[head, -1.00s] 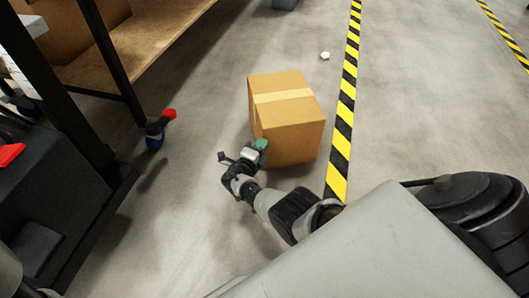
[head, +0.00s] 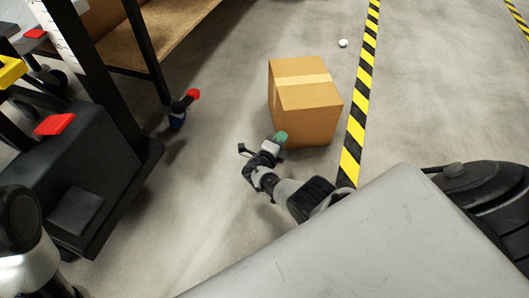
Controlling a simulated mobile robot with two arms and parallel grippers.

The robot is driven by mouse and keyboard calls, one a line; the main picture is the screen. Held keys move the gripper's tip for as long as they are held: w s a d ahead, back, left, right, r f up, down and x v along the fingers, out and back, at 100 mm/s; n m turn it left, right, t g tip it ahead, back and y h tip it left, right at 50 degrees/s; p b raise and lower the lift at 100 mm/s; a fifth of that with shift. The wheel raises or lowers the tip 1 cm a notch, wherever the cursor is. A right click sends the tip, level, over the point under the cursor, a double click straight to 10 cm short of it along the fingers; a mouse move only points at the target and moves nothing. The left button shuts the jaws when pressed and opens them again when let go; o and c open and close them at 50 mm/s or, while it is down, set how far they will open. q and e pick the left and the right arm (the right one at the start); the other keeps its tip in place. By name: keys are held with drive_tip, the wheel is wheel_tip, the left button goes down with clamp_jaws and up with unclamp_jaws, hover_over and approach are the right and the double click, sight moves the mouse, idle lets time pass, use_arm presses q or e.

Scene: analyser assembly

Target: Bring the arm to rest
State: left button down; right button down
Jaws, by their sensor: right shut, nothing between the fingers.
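My right arm reaches forward from the lower right, with its dark and grey links bent over the floor. My right gripper (head: 264,151) is at its end, low in front of a cardboard box (head: 307,107). The gripper is shut and empty. A small green piece shows at its tip, seen against the box's lower left; I cannot tell whether the tip touches the box. Part of my left arm shows at the lower left edge, but its gripper is out of view.
A yellow-and-black floor stripe (head: 362,88) runs right of the box. A dark wheeled cart (head: 85,165) with red parts stands at left, near a wooden shelf (head: 160,40).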

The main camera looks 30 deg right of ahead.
drive_tip(key=p+v, duration=0.2)
drive_tip(key=v, duration=0.5)
drive_tip(key=shift+s+a, duration=0.25)
drive_tip(key=shift+a, duration=0.1)
